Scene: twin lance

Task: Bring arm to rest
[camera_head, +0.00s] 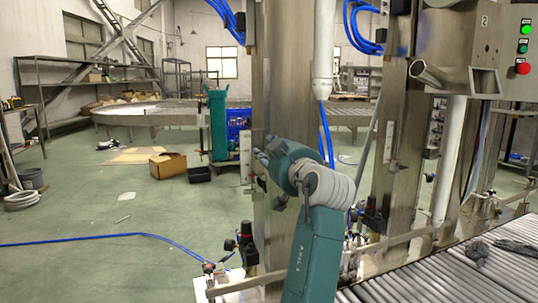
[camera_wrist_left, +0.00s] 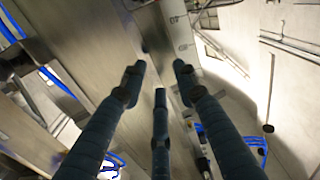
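My left arm, teal with a pale ribbed wrist joint, rises from the lower middle of the head view. Its left gripper (camera_head: 265,158) is at the upper end, small and pointing to the left, in front of a tall metal column (camera_head: 283,60). In the left wrist view, the three dark fingers of the left gripper (camera_wrist_left: 159,82) are spread apart with nothing between them. A broad metal surface shows beyond the fingertips; its distance from them is hard to tell. My right gripper is in neither view.
A roller conveyor (camera_head: 440,285) runs along the lower right, with dark cloth-like pieces (camera_head: 515,247) on it. A control box with green and red buttons (camera_head: 523,45) hangs at upper right. A blue hose (camera_head: 100,237) crosses the open green floor (camera_head: 80,205) at left. A cardboard box (camera_head: 168,165) stands farther back.

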